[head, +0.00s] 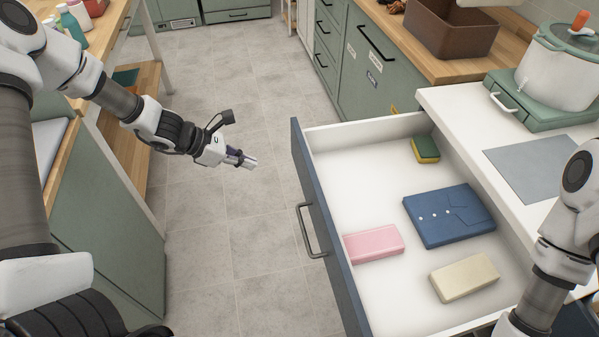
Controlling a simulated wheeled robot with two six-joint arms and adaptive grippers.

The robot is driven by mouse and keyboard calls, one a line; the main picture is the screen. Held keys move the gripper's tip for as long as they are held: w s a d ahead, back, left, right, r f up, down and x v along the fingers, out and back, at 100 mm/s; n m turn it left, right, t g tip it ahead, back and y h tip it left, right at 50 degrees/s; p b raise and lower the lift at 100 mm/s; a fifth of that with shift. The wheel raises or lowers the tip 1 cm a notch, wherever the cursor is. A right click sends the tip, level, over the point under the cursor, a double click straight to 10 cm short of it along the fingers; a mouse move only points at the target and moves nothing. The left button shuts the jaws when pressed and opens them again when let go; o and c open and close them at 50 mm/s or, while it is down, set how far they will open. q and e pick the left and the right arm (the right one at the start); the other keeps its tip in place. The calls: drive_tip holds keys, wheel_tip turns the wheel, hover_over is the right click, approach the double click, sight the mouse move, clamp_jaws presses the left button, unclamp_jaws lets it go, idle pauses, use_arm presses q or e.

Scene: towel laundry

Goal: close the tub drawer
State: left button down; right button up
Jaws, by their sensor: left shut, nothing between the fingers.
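The tub drawer (350,290) is pulled open in the lower right, with a dark blue front and white inside. Its dark bar handle (306,231) is on the outer face, toward the left. Inside lie a folded blue garment (462,231), a pink block (373,244), a cream block (465,278) and a green and yellow sponge (426,150). My left gripper (248,162) is shut and empty above the floor, left of the drawer front and apart from it. My right arm shows at the lower right; its gripper is out of view.
A white counter (450,112) beyond the drawer holds a white pot (560,75) on a green base and a grey mat (530,168). A brown bin (452,30) stands on the wooden counter behind. The tiled floor (255,245) left of the drawer is clear. A wood-topped green cabinet (105,230) borders the left.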

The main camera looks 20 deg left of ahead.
use_arm(q)
drive_tip(key=x, duration=0.4)
drive_tip(key=d+r+x, duration=0.1)
drive_tip(key=x, duration=0.3)
drive_tip(key=w+r+x, duration=0.1)
drive_tip(key=x, duration=0.4)
drive_tip(key=shift+d, duration=0.25)
drive_tip(key=shift+a, duration=0.1)
drive_tip(key=shift+f, duration=0.1)
